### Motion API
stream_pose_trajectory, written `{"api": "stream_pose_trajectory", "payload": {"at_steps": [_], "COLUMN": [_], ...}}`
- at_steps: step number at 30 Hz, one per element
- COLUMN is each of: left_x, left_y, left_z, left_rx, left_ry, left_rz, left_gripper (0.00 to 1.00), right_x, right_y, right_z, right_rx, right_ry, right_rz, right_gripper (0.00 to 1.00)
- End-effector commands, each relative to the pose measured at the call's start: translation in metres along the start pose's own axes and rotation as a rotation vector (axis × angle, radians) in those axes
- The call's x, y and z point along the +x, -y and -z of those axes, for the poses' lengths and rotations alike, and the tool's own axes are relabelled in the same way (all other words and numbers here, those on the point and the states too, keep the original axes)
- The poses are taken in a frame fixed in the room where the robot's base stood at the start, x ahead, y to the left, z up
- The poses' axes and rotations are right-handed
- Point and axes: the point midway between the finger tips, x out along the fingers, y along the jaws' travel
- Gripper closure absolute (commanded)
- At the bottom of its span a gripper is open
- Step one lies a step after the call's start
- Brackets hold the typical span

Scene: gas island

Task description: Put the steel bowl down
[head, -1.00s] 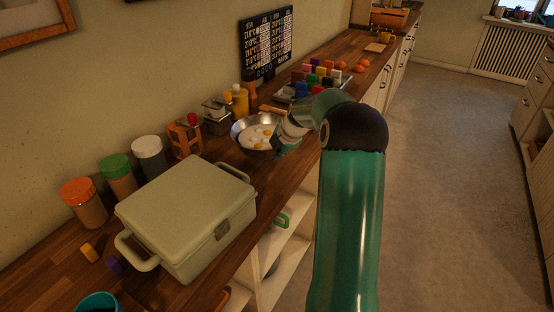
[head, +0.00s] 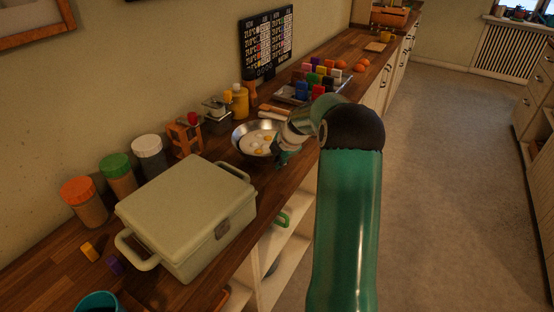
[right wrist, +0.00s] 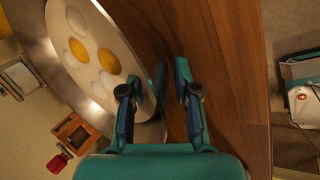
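The steel bowl (head: 242,131) sits on the wooden counter in the head view, with white and yellow egg shapes inside. In the right wrist view the bowl (right wrist: 150,132) fills the left side, its rim close to one finger. My right gripper (head: 280,159) is at the bowl's near right edge. My left gripper is not in view.
A pale green case (head: 180,205) stands on the counter in front of the bowl. Jars (head: 148,155), a wooden stand (head: 186,138) and a yellow bottle (head: 240,101) line the wall. A tray of coloured blocks (head: 290,96) lies beyond. The counter's edge is close on the right.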

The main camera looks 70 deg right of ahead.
Motion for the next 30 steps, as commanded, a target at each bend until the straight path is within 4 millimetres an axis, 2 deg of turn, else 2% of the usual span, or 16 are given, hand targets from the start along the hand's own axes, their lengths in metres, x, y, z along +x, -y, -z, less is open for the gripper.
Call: {"api": "stream_pose_trajectory", "payload": {"at_steps": [5, 8, 21, 25, 30], "left_x": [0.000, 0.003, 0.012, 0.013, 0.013], "left_y": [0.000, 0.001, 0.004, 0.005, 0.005], "left_z": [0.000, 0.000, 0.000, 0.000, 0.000], "left_rx": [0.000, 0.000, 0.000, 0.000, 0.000], "left_ry": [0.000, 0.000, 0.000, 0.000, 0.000], "left_rz": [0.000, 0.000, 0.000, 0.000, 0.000], "left_gripper": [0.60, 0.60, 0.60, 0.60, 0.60], "right_x": [-0.008, -0.022, -0.104, -0.117, -0.121], "right_y": [-0.001, -0.001, -0.001, 0.000, 0.000], "right_z": [-0.001, -0.001, -0.001, -0.001, 0.000], "right_rx": [0.000, 0.000, 0.000, 0.001, 0.001], "right_ry": [0.001, 0.002, 0.002, 0.001, 0.000], "right_rz": [-0.002, -0.004, -0.002, -0.001, 0.000], "right_gripper": [0.69, 0.69, 0.69, 0.69, 0.69]}}
